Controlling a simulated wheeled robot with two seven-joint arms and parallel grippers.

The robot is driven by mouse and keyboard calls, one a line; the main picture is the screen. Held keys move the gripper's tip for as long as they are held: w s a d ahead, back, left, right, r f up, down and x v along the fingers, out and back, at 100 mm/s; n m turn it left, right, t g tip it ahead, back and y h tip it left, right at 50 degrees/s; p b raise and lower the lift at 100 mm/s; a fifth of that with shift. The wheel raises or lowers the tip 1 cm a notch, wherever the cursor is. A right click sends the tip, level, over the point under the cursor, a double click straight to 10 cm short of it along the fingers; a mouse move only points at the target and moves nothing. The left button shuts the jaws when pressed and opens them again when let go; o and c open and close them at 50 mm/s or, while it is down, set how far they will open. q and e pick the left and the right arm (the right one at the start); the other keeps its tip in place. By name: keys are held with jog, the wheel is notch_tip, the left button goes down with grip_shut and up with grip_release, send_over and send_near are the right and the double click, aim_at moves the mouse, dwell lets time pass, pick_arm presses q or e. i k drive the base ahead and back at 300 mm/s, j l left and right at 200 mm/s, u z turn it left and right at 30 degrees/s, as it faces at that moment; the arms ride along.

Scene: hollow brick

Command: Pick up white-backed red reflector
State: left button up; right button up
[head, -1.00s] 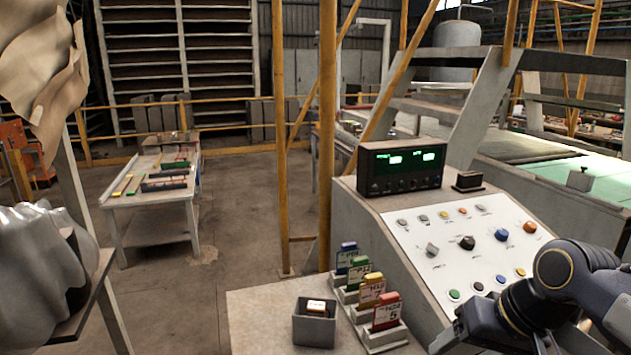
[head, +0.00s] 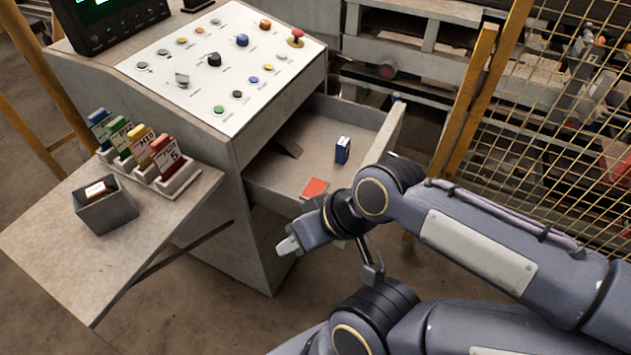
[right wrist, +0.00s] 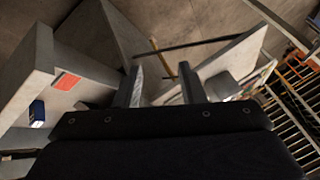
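The red reflector (head: 314,188) lies flat, red face up, in the open grey drawer of the console, near the drawer's front left part. Its white back is hidden. It also shows at the left in the right wrist view (right wrist: 66,81). My right gripper (head: 290,244) is outside the drawer, in front of and left of the reflector in the head view. In the right wrist view its two fingers (right wrist: 162,78) stand apart with nothing between them. My left gripper is not in view.
A side shelf (head: 60,235) holds a grey bin (head: 106,208) and upright coloured cards (head: 165,155). A yellow mesh fence (head: 500,100) stands at the right.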

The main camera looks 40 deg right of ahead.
aim_at(317, 185)
jog(key=z, duration=1.45)
jog(key=i+l+u, duration=0.2)
jog(key=u, duration=0.15)
jog(key=i+l+u, duration=0.2)
jog(key=l+u, duration=0.2)
jog(key=i+l+u, duration=0.15)
jog(key=l+u, duration=0.6)
jog(key=i+l, duration=0.05)
